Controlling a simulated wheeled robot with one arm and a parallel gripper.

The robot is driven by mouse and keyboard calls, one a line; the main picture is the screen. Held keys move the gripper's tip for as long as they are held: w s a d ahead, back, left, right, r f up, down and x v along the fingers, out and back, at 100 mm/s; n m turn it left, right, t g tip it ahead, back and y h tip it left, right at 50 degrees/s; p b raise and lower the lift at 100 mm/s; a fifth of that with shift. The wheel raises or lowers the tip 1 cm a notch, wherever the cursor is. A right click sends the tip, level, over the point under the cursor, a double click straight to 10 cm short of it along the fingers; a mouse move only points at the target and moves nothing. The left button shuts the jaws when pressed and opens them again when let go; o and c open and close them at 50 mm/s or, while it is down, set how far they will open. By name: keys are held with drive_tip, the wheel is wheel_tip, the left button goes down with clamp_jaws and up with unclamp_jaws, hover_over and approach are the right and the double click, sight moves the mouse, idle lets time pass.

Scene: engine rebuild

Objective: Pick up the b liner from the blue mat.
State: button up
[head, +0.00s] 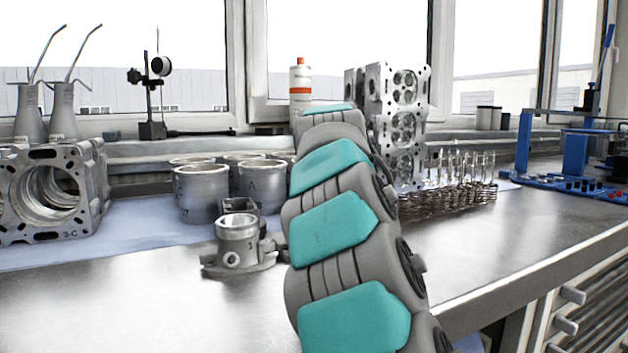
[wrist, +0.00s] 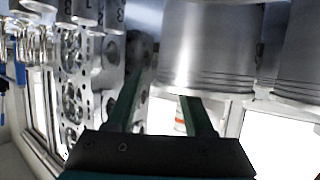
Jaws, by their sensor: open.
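Several grey metal liners stand upright in a cluster on the blue mat (head: 130,222) in the head view. The front-left liner (head: 201,196) shows no letter I can read, and the liner beside it (head: 260,186) carries an A. I cannot tell which one is the b liner. In the wrist view, which looks upside down, a large grey liner (wrist: 208,45) with grooves near its rim fills the upper middle. My gripper (wrist: 163,82) is open and empty, its green fingers pointing toward that liner. My arm hides the gripper in the head view.
A small fixture with a ring (head: 238,240) stands in front of the liners. An engine block (head: 50,190) is at left. A cylinder head (head: 398,125) stands upright behind my arm, beside a rack of valves (head: 448,185).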

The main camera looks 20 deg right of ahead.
drive_tip(key=shift+w+d+f, duration=0.15)
drive_tip(key=shift+w+d, duration=0.05)
drive_tip(key=shift+w, duration=0.15)
drive_tip(key=shift+c, duration=0.4)
clamp_jaws()
idle(0.8)
